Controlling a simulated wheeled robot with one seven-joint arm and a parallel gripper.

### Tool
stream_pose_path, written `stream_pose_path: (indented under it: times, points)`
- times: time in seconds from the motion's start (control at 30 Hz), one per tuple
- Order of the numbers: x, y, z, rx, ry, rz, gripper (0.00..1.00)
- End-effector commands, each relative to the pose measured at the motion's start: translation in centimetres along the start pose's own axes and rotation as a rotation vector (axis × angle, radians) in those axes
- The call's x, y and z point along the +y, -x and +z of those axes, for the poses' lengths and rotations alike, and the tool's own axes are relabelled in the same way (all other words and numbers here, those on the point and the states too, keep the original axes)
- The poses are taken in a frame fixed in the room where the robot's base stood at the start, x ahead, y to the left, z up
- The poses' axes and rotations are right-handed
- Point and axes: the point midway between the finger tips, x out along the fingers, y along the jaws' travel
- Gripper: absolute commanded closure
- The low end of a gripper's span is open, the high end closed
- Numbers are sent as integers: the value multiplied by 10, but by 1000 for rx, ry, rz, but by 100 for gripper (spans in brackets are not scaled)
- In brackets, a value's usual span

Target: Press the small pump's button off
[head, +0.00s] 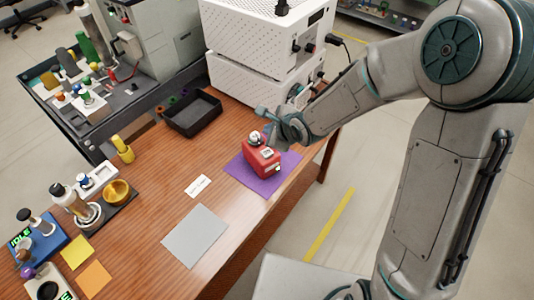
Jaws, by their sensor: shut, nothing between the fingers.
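The small pump (261,160) is a red box on a purple mat (238,172) near the right side of the wooden table. My gripper (264,116) is at the end of my grey arm, just above and behind the pump in the picture. It is shut and holds nothing. I cannot tell whether it touches the pump's far side.
White perforated boxes (245,75) stand close behind my gripper. A black tray (193,113) is to the left. A grey sheet (195,236) and a white card (198,186) lie in front. Instruments and a gold bowl (117,192) stand at the left.

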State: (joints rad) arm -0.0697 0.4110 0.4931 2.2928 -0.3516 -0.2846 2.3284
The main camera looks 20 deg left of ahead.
Motion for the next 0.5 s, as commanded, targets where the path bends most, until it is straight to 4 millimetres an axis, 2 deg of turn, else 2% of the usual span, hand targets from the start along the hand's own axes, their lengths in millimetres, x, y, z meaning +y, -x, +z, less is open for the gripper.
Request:
stream_pose_path:
  times: [0.03,0.5]
  points:
    - [5,-7,-5,0,0,0,100]
    - [33,-46,-34,0,-1,1,100]
